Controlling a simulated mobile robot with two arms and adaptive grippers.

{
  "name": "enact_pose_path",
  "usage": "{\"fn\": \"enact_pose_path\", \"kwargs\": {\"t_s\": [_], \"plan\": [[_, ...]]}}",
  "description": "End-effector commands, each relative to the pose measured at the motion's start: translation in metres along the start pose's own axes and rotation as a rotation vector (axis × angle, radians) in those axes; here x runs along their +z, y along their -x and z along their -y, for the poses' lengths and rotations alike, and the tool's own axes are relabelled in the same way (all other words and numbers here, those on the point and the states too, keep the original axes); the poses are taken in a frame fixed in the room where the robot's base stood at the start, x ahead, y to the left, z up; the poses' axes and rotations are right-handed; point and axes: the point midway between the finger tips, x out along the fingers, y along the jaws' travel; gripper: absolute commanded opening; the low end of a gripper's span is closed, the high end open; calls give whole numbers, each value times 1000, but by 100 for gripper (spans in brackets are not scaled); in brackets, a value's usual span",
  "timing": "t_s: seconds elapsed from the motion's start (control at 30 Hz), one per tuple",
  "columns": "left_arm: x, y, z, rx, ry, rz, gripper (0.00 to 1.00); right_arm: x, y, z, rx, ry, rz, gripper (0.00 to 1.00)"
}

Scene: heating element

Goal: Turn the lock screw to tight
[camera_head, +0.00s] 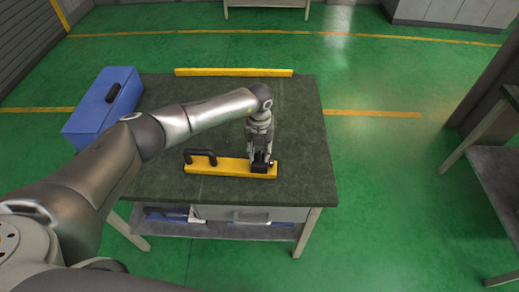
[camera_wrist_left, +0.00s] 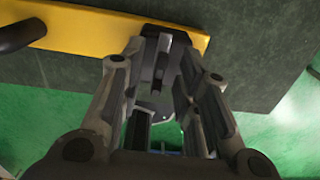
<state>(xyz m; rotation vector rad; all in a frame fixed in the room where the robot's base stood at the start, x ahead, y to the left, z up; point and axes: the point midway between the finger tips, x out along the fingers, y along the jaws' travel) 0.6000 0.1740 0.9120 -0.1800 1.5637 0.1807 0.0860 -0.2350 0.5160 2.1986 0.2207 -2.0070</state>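A yellow bar (camera_head: 217,166) lies near the front of the dark table, with a black handle (camera_head: 200,153) at its left end. A black lock screw (camera_wrist_left: 161,60) sits on a dark mount at the bar's right end. My left gripper (camera_head: 262,158) is over that end, pointing down. In the left wrist view, its two fingers (camera_wrist_left: 163,72) are apart, on either side of the screw's upright grip. Gaps show between the grip and the fingers. The gripper partly hides the screw in the head view. My right gripper is not in view.
The dark green table (camera_head: 300,185) is mostly clear around the bar. A blue toolbox (camera_head: 100,112) stands at its left edge. A second yellow bar (camera_head: 233,72) lies along the back edge. A lower shelf (camera_head: 220,230) holds blue items. Another table (camera_head: 500,165) stands at the right.

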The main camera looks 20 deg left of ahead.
Motion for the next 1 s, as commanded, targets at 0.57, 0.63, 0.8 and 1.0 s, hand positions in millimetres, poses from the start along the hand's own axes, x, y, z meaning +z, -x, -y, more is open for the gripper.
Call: {"fn": "enact_pose_path", "kwargs": {"t_s": [0.57,0.63,0.8,1.0], "plan": [[0,0,0,-1,-1,0,0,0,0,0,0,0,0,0],[0,0,0,-1,-7,0,0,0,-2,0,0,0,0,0],[1,-2,0,0,-50,2,0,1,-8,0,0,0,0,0],[1,-3,0,-1,-168,3,0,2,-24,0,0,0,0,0]]}}
